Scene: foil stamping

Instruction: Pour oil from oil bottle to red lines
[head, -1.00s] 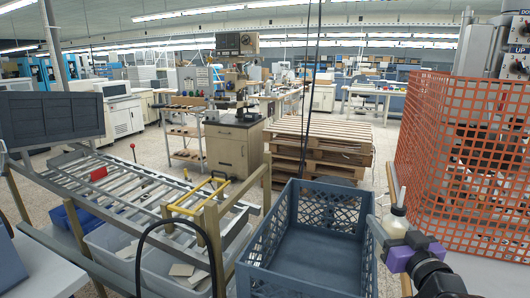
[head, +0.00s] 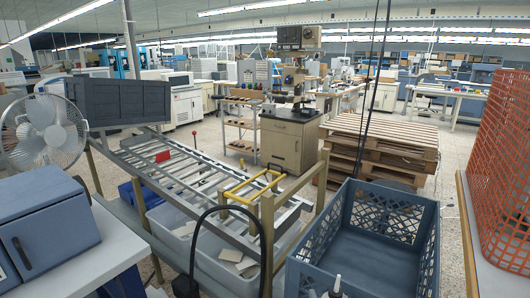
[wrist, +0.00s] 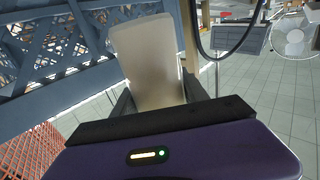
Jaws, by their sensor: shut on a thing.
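A pale, cloudy oil bottle (wrist: 147,58) stands between the two dark fingers of my gripper (wrist: 158,95) in the wrist view. My gripper is shut on it. No liquid is seen leaving the bottle.
A blue crate (head: 429,262) is close in front. A yellow-handled frame (head: 250,188) and wooden posts stand to its left. A fan (head: 42,132) and blue box (head: 45,235) are at left. Pallets (head: 380,145) stand behind. Orange mesh (head: 505,170) is at right. Floor shows right of the pallets.

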